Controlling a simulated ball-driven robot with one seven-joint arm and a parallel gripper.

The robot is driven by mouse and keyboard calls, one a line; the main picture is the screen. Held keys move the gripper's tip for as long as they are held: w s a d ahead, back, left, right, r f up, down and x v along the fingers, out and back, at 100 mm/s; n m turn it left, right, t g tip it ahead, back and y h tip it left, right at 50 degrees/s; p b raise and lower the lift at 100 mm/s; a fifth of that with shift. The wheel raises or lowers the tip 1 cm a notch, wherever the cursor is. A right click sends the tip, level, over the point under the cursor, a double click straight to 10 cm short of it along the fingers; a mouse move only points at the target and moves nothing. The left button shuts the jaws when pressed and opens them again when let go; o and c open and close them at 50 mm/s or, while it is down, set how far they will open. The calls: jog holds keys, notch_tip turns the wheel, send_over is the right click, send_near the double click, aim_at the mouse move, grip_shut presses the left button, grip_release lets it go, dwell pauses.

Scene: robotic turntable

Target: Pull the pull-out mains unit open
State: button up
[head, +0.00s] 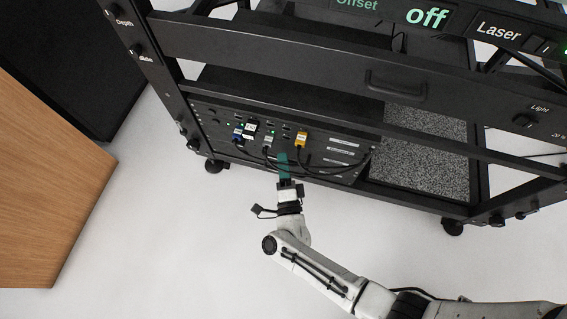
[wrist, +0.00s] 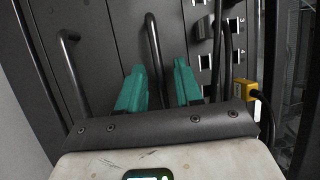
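The pull-out mains unit is a dark panel with sockets and plugs (head: 340,146), low in the left part of the black frame in the head view. Its dark face (wrist: 105,45) fills much of the wrist view and appears flush in the frame. My gripper (head: 283,160) is right in front of the panel's lower edge. In the wrist view its two teal fingers (wrist: 159,68) stand apart. A black bar-like handle (wrist: 152,40) shows between the fingers, with gaps on both sides. I cannot tell how deep the fingers reach around it.
A second black bar (wrist: 69,62) is left of the fingers. Black cables hang over the panel, and a yellow plug (head: 301,139) shows right of its middle. A speckled slab (head: 425,150) lies to the right. The white floor (head: 150,235) in front is largely clear; a wooden block (head: 45,180) stands left.

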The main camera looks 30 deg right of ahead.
grip_shut()
dwell(1.4)
